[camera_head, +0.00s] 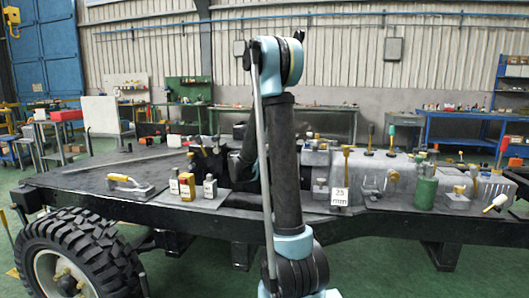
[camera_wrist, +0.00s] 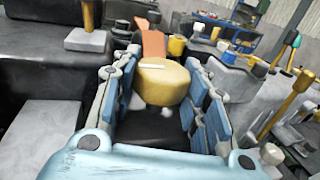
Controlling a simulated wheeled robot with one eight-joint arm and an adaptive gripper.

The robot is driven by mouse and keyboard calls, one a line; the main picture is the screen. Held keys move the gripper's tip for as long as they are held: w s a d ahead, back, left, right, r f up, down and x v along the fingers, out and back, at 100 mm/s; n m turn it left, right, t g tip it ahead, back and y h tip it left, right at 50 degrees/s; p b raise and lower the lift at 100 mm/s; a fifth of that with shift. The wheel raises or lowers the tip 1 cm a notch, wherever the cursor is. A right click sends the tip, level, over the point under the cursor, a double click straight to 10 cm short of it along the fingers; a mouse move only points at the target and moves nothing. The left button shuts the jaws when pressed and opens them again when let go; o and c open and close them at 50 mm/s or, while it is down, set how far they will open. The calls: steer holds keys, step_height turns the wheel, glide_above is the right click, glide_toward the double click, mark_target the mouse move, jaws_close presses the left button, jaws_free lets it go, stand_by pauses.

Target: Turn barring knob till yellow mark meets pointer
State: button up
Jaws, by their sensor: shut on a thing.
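In the wrist view, my gripper (camera_wrist: 162,62) has one finger on each side of a round tan-yellow knob (camera_wrist: 166,86) and is shut on it. A short pale line (camera_wrist: 151,66) lies across the knob's top, toward its far left side. An orange-red piece (camera_wrist: 153,43), possibly the pointer, stands just beyond the knob, and the pale line lies near its base. I cannot tell whether this line is the yellow mark or whether they line up exactly. In the head view my arm hides the knob and my gripper.
The knob is on a long dark chassis frame (camera_head: 110,198) with a large tyre (camera_head: 80,250) at the left. Upright yellow-handled levers (camera_wrist: 283,105) rise to the right.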

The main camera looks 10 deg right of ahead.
steer(key=shift+a, duration=0.1)
steer(key=o, duration=1.1)
steer(key=v, duration=1.1)
steer(key=shift+s+a+f, duration=0.1)
steer(key=shift+s+a, duration=0.15)
steer(key=shift+s, duration=0.05)
